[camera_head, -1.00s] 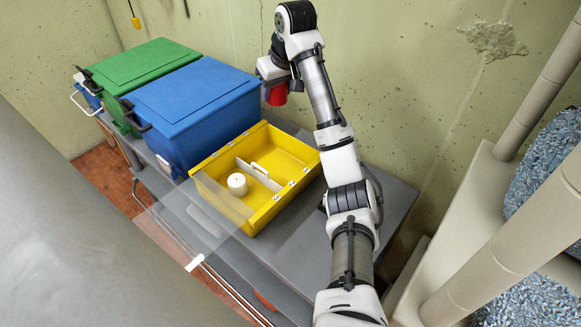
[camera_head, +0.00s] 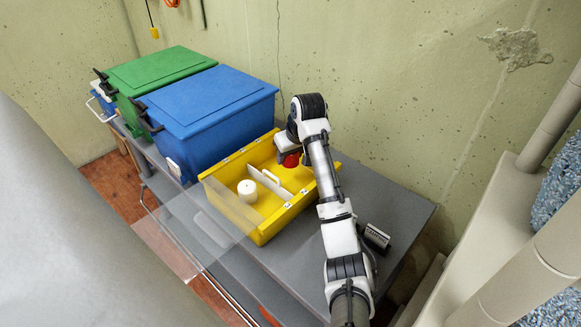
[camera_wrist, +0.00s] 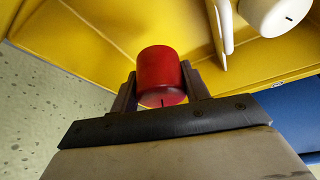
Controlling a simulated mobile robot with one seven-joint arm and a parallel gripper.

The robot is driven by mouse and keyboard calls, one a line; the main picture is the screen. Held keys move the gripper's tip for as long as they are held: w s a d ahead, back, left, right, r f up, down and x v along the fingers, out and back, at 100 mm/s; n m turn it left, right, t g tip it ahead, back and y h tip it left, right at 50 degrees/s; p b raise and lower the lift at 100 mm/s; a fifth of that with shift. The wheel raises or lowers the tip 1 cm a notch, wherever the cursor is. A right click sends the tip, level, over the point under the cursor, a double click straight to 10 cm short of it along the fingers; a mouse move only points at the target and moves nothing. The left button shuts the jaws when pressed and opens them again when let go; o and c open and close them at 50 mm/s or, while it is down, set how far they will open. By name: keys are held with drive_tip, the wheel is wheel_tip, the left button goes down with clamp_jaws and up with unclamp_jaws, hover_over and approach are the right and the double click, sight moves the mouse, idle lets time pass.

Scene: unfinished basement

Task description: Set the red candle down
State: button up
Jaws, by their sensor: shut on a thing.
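The red candle (camera_head: 291,160) is held by my gripper (camera_head: 289,152) above the far-right compartment of the yellow box (camera_head: 215,200). In the wrist view the candle (camera_wrist: 161,70) sits between the two fingers (camera_wrist: 160,88), its wick end toward the camera. The yellow floor and walls of the box (camera_wrist: 75,28) show beyond it. Whether the candle touches the box floor I cannot tell. A white candle (camera_head: 247,191) stands in the near-left compartment, across a white divider with a handle (camera_head: 272,180). It also shows in the wrist view (camera_wrist: 278,14).
A blue lidded bin (camera_head: 205,105) and a green lidded bin (camera_head: 160,70) stand left of the yellow box on the grey table (camera_head: 400,205). A small grey metallic object (camera_head: 377,237) lies right of my arm. A wall (camera_head: 390,80) rises behind. Pale pipes (camera_head: 515,255) stand at right.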

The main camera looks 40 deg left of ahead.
sight(291, 177)
drive_tip(key=shift+f+p, duration=0.35)
drive_tip(key=shift+f, duration=2.45)
drive_tip(key=shift+f, duration=0.1)
drive_tip(key=o, duration=1)
drive_tip(key=shift+o, duration=0.2)
drive_tip(key=v, duration=1.2)
drive_tip(key=shift+d+b, duration=0.1)
drive_tip(key=shift+b, duration=0.3)
